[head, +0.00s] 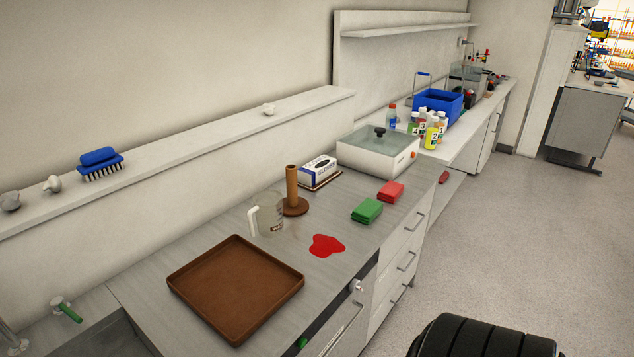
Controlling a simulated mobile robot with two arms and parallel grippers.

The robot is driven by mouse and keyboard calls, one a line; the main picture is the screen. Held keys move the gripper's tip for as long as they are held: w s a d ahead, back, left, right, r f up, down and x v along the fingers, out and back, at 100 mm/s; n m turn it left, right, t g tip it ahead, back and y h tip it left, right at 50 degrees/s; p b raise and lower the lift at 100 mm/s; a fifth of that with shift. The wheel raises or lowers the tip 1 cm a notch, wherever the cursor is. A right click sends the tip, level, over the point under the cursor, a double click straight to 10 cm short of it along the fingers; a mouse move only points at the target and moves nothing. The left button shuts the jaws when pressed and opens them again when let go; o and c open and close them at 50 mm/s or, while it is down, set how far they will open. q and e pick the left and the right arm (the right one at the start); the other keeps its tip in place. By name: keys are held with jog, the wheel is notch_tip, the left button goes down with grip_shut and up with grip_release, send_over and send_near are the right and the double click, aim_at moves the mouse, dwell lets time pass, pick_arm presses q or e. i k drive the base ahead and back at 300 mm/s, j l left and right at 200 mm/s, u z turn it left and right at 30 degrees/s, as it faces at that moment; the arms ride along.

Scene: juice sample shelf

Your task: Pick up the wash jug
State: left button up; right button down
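The wash jug (268,219) is a clear beaker-like jug with a white handle on its left side. It stands upright on the grey counter (205,230), behind the brown tray and left of the brown post. Some dark marking shows on its lower right side. Neither of my grippers shows in the head view, so nothing is seen holding the jug.
A brown tray (236,287) lies in front of the jug. A red spill (327,245) is to its right. A brown post on a round base (293,192) stands close behind. Green cloth (367,210), red cloth (391,191) and a lidded white box (377,152) are further right.

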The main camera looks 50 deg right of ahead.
aim_at(268, 204)
jog(key=z, duration=1.35)
jog(key=i+l+u, duration=0.2)
jog(key=k+j, duration=0.05)
jog(key=k, duration=0.05)
